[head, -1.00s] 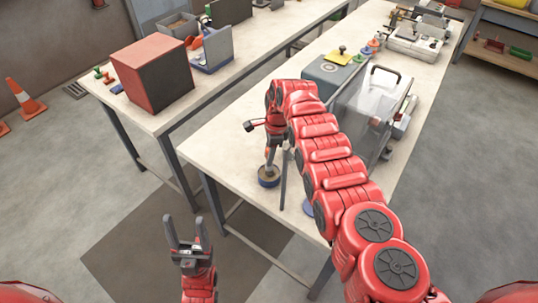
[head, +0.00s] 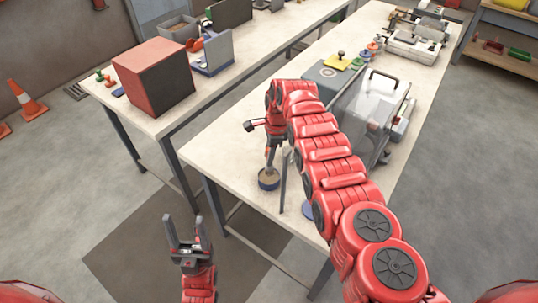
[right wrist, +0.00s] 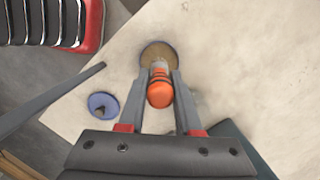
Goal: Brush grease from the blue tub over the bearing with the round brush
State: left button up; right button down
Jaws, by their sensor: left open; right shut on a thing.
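My right gripper (right wrist: 160,78) is shut on the round brush (right wrist: 160,93), which has an orange handle with dark bands. It points down at the blue tub (right wrist: 146,47), whose inside looks tan. In the head view the blue tub (head: 268,186) stands near the table's front left edge, with my right gripper (head: 271,162) just above it. The bristles are hidden, so I cannot tell whether they touch the grease. My left gripper (head: 187,228) is open and empty, low in front of the table. I cannot clearly make out the bearing; a grey block (head: 318,75) carries a ring-like mark on top.
A blue disc with a dark knob (right wrist: 103,105) lies near the tub. A clear-sided machine with a black handle (head: 385,73) stands to the right of my right arm. Several coloured knobbed pieces (head: 372,47) stand behind. A red and black box (head: 150,78) sits on the other table.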

aim_at(268, 148)
jog(key=shift+r+p, duration=1.95)
jog(key=shift+r, duration=0.5)
